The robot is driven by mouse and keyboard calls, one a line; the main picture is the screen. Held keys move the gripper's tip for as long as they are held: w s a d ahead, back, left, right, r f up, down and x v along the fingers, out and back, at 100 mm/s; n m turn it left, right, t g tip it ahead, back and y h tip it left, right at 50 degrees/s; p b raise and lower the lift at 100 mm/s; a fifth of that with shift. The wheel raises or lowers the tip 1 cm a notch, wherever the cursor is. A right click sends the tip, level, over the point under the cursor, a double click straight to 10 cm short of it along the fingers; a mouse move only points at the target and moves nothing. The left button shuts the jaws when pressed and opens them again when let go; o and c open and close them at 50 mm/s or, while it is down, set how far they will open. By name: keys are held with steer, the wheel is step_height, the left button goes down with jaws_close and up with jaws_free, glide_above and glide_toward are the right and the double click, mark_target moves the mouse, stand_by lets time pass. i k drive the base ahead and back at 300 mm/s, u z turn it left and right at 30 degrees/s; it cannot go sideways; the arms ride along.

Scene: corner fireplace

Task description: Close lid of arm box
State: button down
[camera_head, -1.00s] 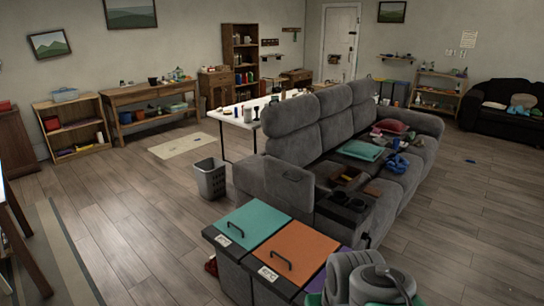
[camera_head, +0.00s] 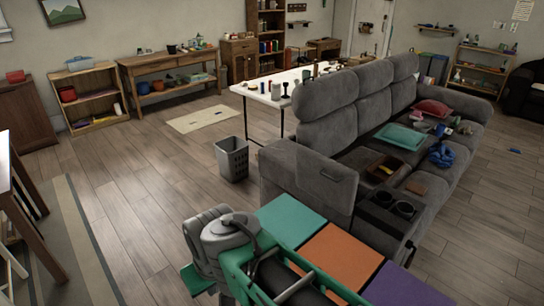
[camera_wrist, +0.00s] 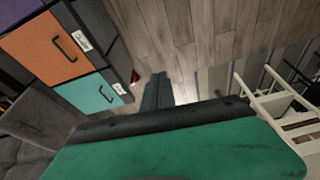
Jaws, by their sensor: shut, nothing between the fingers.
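My green and grey arm fills the bottom centre of the head view, left of and nearer than the panel; the fingertips are hidden there. In the wrist view my gripper (camera_wrist: 157,88) is shut and empty, pointing toward the floor away from the sofa (camera_wrist: 35,140). The compartment and lid are not identifiable in that view.
Storage bins with teal (camera_head: 290,221), orange (camera_head: 342,257) and purple (camera_head: 398,287) tops stand against the sofa's near end. A waste basket (camera_head: 232,160) stands left of the sofa. A white table (camera_head: 262,98) is behind it. Floor at left is open.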

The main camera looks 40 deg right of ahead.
mark_target(335, 185)
steer(key=u, duration=0.05)
steer(key=i, duration=1.15)
steer(key=z, duration=0.15)
